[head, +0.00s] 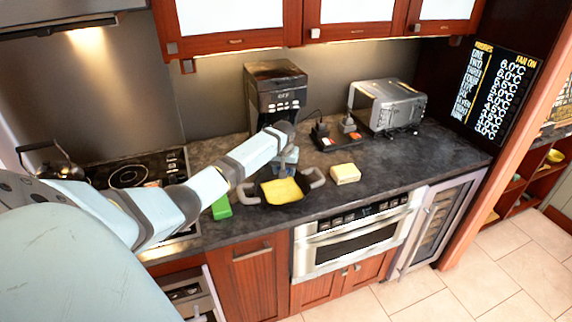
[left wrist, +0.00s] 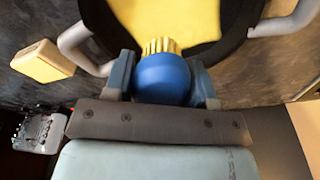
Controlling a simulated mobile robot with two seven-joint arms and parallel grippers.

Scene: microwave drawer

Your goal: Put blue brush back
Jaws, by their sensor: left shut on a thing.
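The blue brush (left wrist: 165,78) has a round blue body and yellow bristles, seen in the left wrist view. My left gripper (left wrist: 163,84) is shut on its blue body, with one finger on each side. In the head view my left gripper (head: 287,162) is over a black pot (head: 268,200) with a yellow inside and grey side handles. The bristles point toward the yellow inside (left wrist: 180,18) in the wrist view; I cannot tell whether they touch it. In the head view the arm and gripper mostly hide the brush. My right gripper is not in view.
A pale yellow block (head: 345,173) lies right of the pot, and a green object (head: 221,207) lies to its left. A black coffee machine (head: 275,90), a small black tray (head: 335,138) and a silver toaster (head: 387,103) stand behind. The counter's right part is clear.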

